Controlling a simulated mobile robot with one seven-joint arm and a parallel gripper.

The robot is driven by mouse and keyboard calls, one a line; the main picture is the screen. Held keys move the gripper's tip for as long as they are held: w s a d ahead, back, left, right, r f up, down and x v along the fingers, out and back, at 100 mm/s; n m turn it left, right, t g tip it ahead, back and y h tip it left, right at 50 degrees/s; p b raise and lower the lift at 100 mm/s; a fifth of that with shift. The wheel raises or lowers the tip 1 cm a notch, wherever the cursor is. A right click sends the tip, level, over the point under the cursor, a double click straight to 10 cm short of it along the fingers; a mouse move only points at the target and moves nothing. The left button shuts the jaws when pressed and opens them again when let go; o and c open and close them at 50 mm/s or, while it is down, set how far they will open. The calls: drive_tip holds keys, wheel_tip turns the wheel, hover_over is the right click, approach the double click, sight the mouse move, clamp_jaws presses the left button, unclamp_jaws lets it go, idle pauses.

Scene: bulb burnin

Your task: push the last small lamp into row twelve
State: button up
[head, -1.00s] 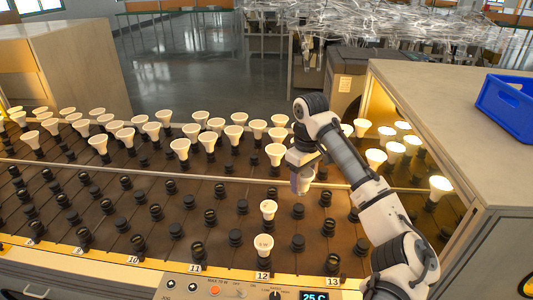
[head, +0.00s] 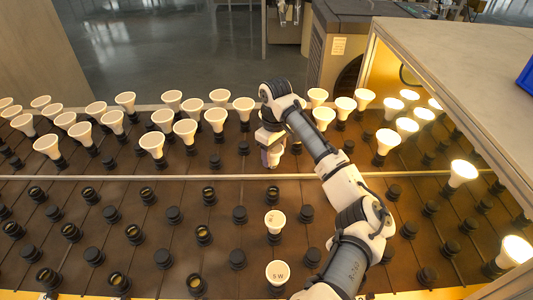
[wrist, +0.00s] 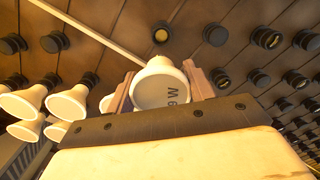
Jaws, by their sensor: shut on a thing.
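My gripper (head: 272,158) is over the rack near the light rail, in line with two small white lamps. In the wrist view my gripper (wrist: 160,92) is shut on a small white lamp (wrist: 158,88), its face with printed marks turned to the camera. The two lamps stand upright in black sockets: one nearer the rail (head: 275,222), one nearer the front marked 5 W (head: 277,272). The row numbers are out of view now. Whether the held lamp touches a socket I cannot tell.
Bigger white lamps (head: 152,142) stand beyond the rail (head: 110,178) on the left. Lit lamps (head: 386,140) stand on the right under a chamber roof (head: 470,70). Many bare black sockets (head: 237,258) fill the near rack.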

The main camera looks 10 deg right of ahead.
sight(275, 165)
drive_tip(key=f, duration=0.1)
drive_tip(key=s+f, duration=0.1)
drive_tip(key=f, duration=0.1)
drive_tip(key=shift+s+f, duration=0.1)
drive_tip(key=shift+f, duration=0.05)
drive_tip(key=shift+w+f, duration=0.2)
drive_tip(key=shift+f, duration=0.5)
drive_tip(key=shift+s+f+b, duration=0.1)
drive_tip(key=shift+f+b, duration=0.55)
drive_tip(key=shift+b, duration=0.05)
wheel_tip(275, 165, down, 2)
drive_tip(key=shift+f+b, duration=0.2)
drive_tip(key=shift+b, duration=0.75)
drive_tip(key=shift+p, duration=0.35)
drive_tip(key=shift+f, duration=0.2)
drive_tip(key=shift+f+b, duration=0.85)
drive_tip(key=shift+f, duration=0.9)
drive_tip(key=o, duration=1.1)
drive_tip(key=shift+c, duration=0.2)
